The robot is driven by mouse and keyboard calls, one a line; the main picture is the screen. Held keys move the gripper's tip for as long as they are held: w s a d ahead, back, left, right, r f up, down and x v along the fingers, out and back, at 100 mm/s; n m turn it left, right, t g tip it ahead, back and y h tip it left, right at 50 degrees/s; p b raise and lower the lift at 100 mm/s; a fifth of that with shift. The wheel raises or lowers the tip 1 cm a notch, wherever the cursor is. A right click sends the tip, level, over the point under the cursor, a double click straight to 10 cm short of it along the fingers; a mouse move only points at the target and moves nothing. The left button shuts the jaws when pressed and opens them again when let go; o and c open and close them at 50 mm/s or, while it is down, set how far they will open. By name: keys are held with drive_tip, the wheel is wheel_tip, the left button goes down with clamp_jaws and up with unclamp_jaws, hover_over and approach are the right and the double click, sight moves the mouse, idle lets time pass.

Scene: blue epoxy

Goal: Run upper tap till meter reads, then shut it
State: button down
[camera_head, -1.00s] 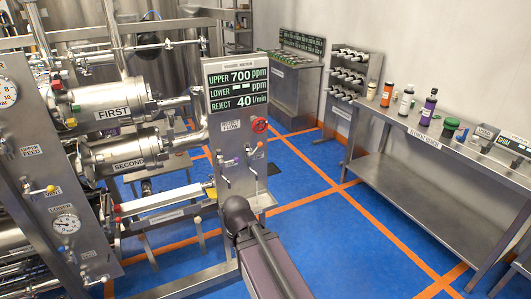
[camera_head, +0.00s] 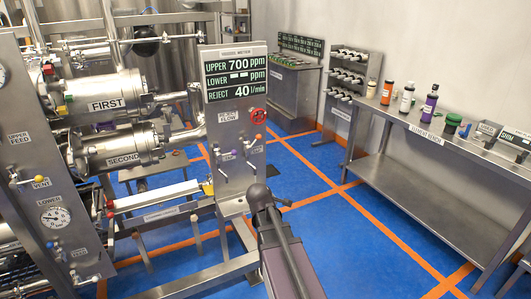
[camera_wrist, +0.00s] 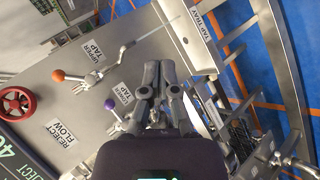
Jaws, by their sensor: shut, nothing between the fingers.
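The meter (camera_head: 235,76) shows UPPER 700 ppm, LOWER only dashes, and REJECT 40 l/min in the head view. Below it on the steel panel, the upper tap has an orange knob (camera_head: 258,137). In the wrist view, which is turned sideways, that orange knob (camera_wrist: 58,76) is on a lever beside the UPPER TAP label. The lower tap's purple knob (camera_wrist: 110,104) is nearer my gripper. My gripper (camera_wrist: 162,68) is shut and empty, in front of the panel, apart from the orange knob.
A red REJECT FLOW handwheel (camera_wrist: 16,103) is beside the taps; it also shows in the head view (camera_head: 258,115). A tap tray (camera_wrist: 202,25) lies below the spouts. A steel bench (camera_head: 400,165) with bottles stands at the right. Blue floor between is clear.

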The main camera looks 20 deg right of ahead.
sight(254, 142)
drive_tip(key=w+d+r+n+t+y+b, duration=0.1)
drive_tip(key=w+d+n+t+y+b, duration=0.3)
drive_tip(key=n, duration=1.3)
drive_tip(key=w+d+r+n+t+y+b, duration=0.1)
drive_tip(key=w+d+n+t+y+b, duration=0.4)
drive_tip(key=n, duration=1.2)
drive_tip(key=w+d+t+b, duration=0.1)
drive_tip(key=d+t+b, duration=0.1)
drive_tip(key=d+b, duration=0.1)
drive_tip(key=shift+d+r+t+b, duration=0.2)
drive_tip(key=shift+d+t+b, duration=0.15)
drive_tip(key=shift+b, duration=0.15)
drive_tip(key=s+a+r+p+x, duration=0.1)
drive_tip(key=p+x, duration=0.4)
drive_tip(key=x, duration=0.7)
drive_tip(key=shift+w+a+r+p, duration=0.2)
drive_tip(key=shift+w+r+p, duration=0.2)
drive_tip(key=shift+r, duration=0.45)
